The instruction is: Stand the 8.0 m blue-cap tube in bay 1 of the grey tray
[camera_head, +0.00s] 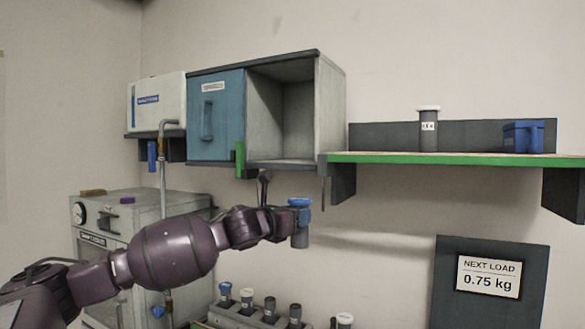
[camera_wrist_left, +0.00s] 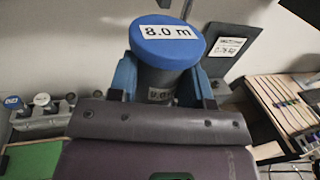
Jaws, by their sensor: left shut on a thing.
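My left gripper (camera_head: 287,217) is shut on the blue-cap tube (camera_head: 300,238), which hangs upright in the air below the shelf cabinet. In the left wrist view the tube's blue cap (camera_wrist_left: 166,42) reads "8.0 m", and my blue gripper fingers (camera_wrist_left: 165,84) sit on both sides of the grey tube body. A grey tray (camera_head: 232,317) shows at the bottom of the head view, below the held tube, with several tubes standing in it. It also shows at the left of the left wrist view (camera_wrist_left: 40,124). Its bay numbers cannot be read. My right gripper is not in view.
An open cabinet with a teal door (camera_head: 215,117) hangs above my gripper. A green-edged shelf (camera_head: 450,158) at the right bears a white-capped tube (camera_head: 428,130) and a blue container (camera_head: 523,137). A dark sign (camera_head: 490,277) reads "NEXT LOAD 0.75 kg". A grey machine (camera_head: 140,212) stands left.

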